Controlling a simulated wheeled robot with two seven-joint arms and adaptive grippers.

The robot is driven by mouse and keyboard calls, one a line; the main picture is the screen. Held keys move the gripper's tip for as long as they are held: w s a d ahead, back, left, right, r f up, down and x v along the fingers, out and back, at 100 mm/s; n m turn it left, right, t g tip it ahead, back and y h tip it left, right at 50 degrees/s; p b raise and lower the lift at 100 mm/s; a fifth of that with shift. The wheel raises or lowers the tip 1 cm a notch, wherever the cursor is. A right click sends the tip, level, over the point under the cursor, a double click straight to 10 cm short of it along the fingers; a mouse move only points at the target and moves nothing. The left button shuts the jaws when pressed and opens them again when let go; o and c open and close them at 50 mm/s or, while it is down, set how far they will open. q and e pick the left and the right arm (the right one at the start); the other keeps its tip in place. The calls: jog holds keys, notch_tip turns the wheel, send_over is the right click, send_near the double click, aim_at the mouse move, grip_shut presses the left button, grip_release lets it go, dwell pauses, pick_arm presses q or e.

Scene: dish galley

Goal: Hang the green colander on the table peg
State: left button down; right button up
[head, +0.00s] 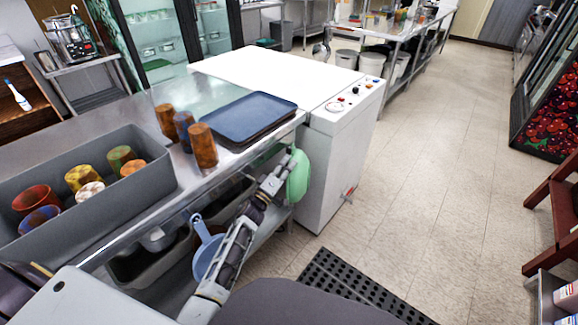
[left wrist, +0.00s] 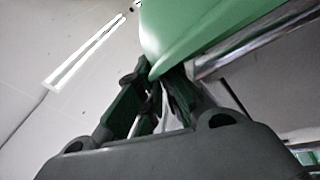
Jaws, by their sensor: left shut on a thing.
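The green colander (head: 298,175) is at the right end of the steel table (head: 222,183), in front of the white machine's side. My left gripper (head: 284,170) is shut on its edge. In the left wrist view the colander (left wrist: 215,28) fills the top middle, its rim between the fingertips (left wrist: 152,82). The colander looks steeply tilted, near the table's end; I cannot tell whether it touches the table. I cannot make out the table peg. My right gripper is not in view.
A blue strainer-like utensil (head: 207,252) hangs at the table's front. Dark trays (head: 248,116), stacked cups (head: 202,146) and a grey bin of cups (head: 158,174) stand on top. The white machine (head: 335,170) is close on the right. A black mat (head: 350,290) lies on the floor.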

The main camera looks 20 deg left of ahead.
pick_arm(q)
jog(key=shift+w+a+f, duration=0.2)
jog(key=shift+a+f, duration=0.05)
jog(key=shift+a, duration=0.3)
jog(key=shift+w+a+f, duration=0.2)
jog(key=shift+a, duration=0.3)
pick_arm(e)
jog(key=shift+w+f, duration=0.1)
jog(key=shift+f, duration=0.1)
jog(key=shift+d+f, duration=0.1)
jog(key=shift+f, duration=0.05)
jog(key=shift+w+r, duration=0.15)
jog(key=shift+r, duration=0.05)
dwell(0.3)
pick_arm(q)
jog(key=c, duration=1.5)
grip_release()
jog(key=shift+c, duration=0.2)
jog(key=shift+s, duration=0.1)
